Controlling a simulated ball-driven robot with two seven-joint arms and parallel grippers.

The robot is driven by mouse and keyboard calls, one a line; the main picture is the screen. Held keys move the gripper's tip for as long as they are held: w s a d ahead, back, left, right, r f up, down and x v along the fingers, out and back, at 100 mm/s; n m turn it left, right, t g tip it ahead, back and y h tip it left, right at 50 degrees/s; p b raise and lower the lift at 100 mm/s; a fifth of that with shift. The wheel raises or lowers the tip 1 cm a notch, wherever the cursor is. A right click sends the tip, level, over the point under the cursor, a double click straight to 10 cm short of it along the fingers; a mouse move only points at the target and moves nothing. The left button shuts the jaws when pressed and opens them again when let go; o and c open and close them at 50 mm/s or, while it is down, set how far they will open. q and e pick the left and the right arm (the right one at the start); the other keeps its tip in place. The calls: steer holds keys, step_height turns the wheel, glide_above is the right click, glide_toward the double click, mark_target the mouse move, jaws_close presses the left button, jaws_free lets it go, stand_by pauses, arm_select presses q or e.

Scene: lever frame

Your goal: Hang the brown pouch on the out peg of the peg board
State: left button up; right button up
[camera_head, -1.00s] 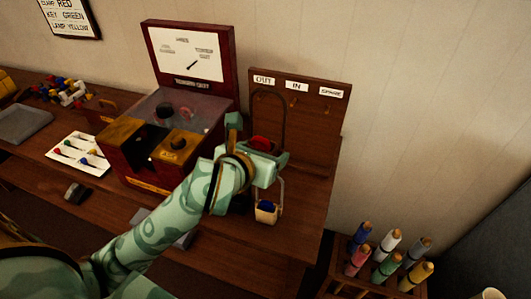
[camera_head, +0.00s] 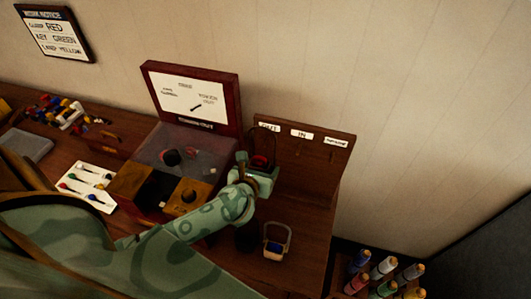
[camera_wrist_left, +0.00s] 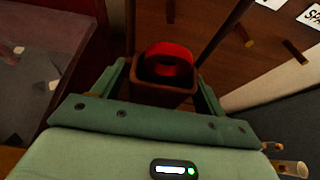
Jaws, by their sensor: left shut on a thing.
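My left gripper (camera_head: 262,176) is shut on the brown pouch (camera_wrist_left: 160,97), in front of the peg board (camera_head: 312,178). A red ring-shaped thing (camera_wrist_left: 168,58) sits in the pouch; it also shows in the head view (camera_head: 260,161). The pouch's dark loop rises toward the OUT label (camera_head: 268,127). In the left wrist view the out peg (camera_wrist_left: 170,12) appears between the two sides of the loop. I cannot tell whether the loop is over the peg. My right gripper is not in view.
The in peg (camera_wrist_left: 243,36) and the spare peg (camera_wrist_left: 294,52) look bare. A red-framed box (camera_head: 185,150) stands left of the board. Marker-like sticks (camera_head: 383,267) stand at lower right.

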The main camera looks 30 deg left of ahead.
arm_select(q)
steer(key=shift+a+f, duration=0.1)
steer(key=shift+f, duration=0.05)
steer(key=shift+s+f, duration=0.1)
steer(key=shift+f, duration=0.2)
steer(key=w+a+f+b, duration=0.1)
steer(key=w+f+b, duration=0.3)
steer(key=f+b, duration=0.4)
steer(key=shift+w+f+b, duration=0.15)
steer(key=shift+w+b, duration=0.25)
steer(key=shift+b, duration=0.25)
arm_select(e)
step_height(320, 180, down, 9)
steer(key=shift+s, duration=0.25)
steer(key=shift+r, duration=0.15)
arm_select(q)
steer(key=o, duration=1)
steer(key=shift+o, duration=0.3)
steer(key=shift+f, duration=0.1)
steer(key=shift+s, duration=0.15)
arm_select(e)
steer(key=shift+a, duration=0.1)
